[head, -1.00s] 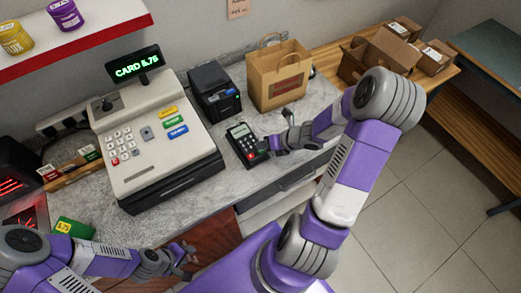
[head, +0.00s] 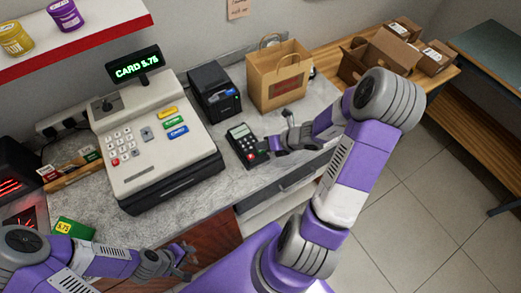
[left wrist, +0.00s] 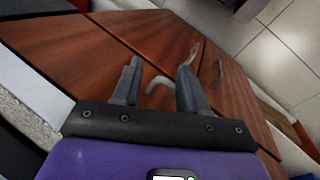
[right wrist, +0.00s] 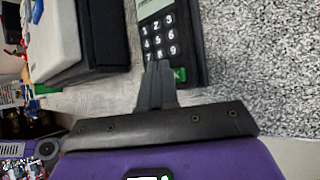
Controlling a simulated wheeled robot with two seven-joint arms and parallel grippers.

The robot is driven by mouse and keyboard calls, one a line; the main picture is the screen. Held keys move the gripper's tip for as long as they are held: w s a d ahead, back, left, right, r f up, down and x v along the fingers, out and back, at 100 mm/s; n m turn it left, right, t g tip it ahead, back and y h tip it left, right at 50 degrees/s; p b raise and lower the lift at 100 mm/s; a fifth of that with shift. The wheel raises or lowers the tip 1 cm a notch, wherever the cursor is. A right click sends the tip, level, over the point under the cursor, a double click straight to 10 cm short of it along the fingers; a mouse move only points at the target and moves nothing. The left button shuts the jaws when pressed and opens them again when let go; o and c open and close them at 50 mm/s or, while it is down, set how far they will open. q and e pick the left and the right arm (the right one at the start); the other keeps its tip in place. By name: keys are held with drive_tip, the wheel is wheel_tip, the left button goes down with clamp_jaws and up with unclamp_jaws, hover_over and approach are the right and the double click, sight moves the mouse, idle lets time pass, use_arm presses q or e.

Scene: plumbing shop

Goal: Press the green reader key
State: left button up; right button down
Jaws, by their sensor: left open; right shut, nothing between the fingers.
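The dark card reader (head: 241,136) lies on the counter right of the cash register, its number keys and screen facing up. In the right wrist view the reader (right wrist: 172,35) shows at the top, with part of its green key (right wrist: 179,74) visible just right of my fingertips. My right gripper (head: 268,144) is shut and empty at the reader's lower end. Its fingertips (right wrist: 158,68) overlap the keypad's lower edge in that view; I cannot tell whether they touch the key. My left gripper (head: 190,256) is open and empty in front of the counter's wooden front (left wrist: 100,50).
The cash register (head: 155,140), its display reading CARD 5.75, stands left of the reader. A black printer (head: 213,92) and a paper bag (head: 279,80) stand behind it. A green price card (head: 74,229) lies at the front left. Cardboard boxes (head: 385,55) are at the right.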

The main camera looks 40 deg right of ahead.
sight(264, 151)
drive_tip(key=shift+f, duration=0.15)
idle(0.5)
drive_tip(key=shift+f+b, duration=0.3)
drive_tip(key=shift+b, duration=0.15)
drive_tip(key=shift+f, duration=0.1)
idle(0.4)
drive_tip(key=shift+r+p, duration=0.45)
drive_tip(key=shift+r, duration=0.25)
wheel_tip(264, 151, up, 6)
drive_tip(key=p, duration=0.5)
drive_tip(key=shift+p, duration=0.3)
